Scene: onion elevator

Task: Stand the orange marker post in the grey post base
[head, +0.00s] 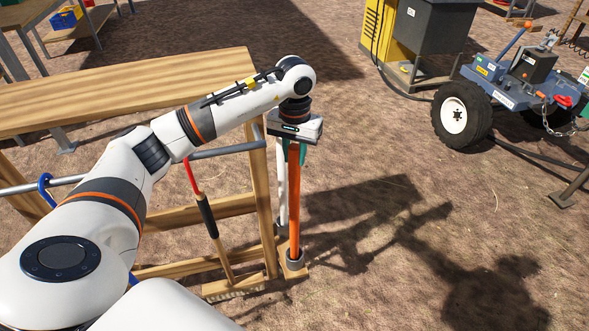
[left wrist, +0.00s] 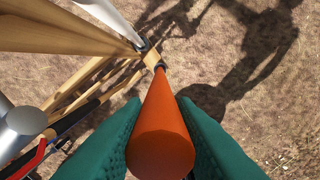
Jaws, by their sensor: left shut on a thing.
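The orange marker post (head: 294,205) stands close to upright at the end of the wooden rack. Its lower end meets a grey cup (head: 295,264) on a wooden foot; I cannot tell whether this cup is the grey post base. My left gripper (head: 293,141) is above it and shut on the post's upper part. In the left wrist view, the post (left wrist: 161,125) runs away from me between the green fingers, its far end at a small dark ring. My right gripper is not in view.
A white post (head: 281,185) stands just left of the orange one. The wooden rack (head: 262,205) holds a broom (head: 212,225) and a grey rail. A wheeled blue cart (head: 500,85) and a yellow machine (head: 376,40) stand at the back right. Bare ground lies to the right.

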